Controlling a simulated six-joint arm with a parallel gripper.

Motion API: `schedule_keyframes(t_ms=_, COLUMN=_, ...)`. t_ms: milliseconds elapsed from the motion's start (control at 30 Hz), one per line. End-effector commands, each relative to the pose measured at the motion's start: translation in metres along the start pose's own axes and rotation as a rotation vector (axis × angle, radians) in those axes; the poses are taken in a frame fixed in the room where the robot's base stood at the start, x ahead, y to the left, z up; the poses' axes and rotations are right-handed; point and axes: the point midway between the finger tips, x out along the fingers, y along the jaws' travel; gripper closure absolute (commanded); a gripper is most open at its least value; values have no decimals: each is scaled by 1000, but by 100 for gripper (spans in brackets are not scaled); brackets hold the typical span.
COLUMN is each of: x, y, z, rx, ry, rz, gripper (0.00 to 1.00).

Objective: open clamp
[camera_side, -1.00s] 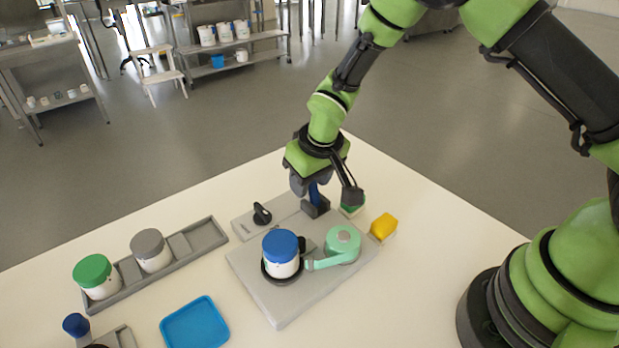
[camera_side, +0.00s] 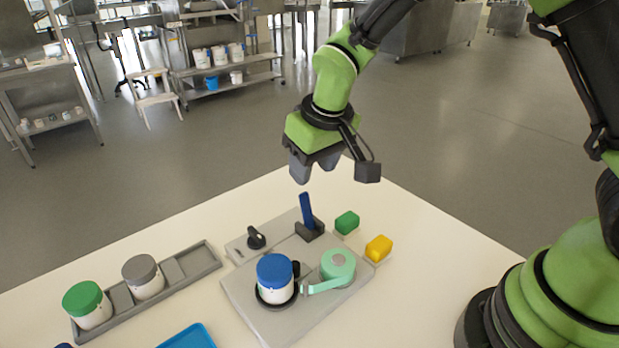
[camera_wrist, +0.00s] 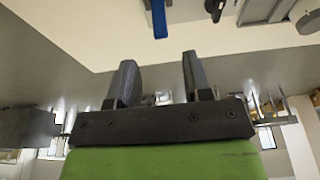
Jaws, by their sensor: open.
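A blue lever (camera_side: 306,210) stands nearly upright, tilted slightly, in a dark block (camera_side: 310,232) at the back of the grey fixture plate (camera_side: 290,325). It also shows at the top of the wrist view (camera_wrist: 159,20). A jar with a blue lid (camera_side: 275,270) sits in a black ring on the plate. Beside it, a mint-green round part (camera_side: 337,267) has an arm reaching to the jar's ring. My gripper (camera_side: 315,168) is open and empty, above and apart from the lever; its two fingers (camera_wrist: 159,62) show spread in the wrist view.
A black knob (camera_side: 256,238) sits left of the lever. A green block (camera_side: 347,222) and a yellow block (camera_side: 379,248) stand on the right. A grey tray (camera_side: 205,265) with green-lidded and grey-lidded jars is left; a blue tray (camera_side: 188,338) is in front.

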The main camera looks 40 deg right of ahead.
Motion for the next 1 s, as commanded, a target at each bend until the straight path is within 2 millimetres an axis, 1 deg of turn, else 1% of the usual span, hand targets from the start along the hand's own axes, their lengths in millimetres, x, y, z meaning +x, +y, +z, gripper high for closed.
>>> schedule_keyframes(t_ms=100, x=-3, y=0, z=0, rx=-1, ry=-1, rz=0, gripper=54)
schedule_keyframes(t_ms=367, x=-2, y=0, z=-1, rx=-1, ry=-8, rz=2, gripper=54)
schedule_keyframes(t_ms=467, x=-1, y=1, z=-7, rx=1, ry=-50, rz=13, gripper=54)
schedule_keyframes(t_ms=600, x=-1, y=2, z=-18, rx=1, ry=-156, rz=20, gripper=54)
schedule_keyframes(t_ms=800, x=-4, y=0, z=-24, rx=-2, ry=-257, rz=2, gripper=54)
schedule_keyframes(t_ms=867, x=-2, y=0, z=-23, rx=-2, ry=-268, rz=0, gripper=54)
schedule_keyframes(t_ms=1000, x=15, y=0, z=-17, rx=-2, ry=-274, rz=0, gripper=54)
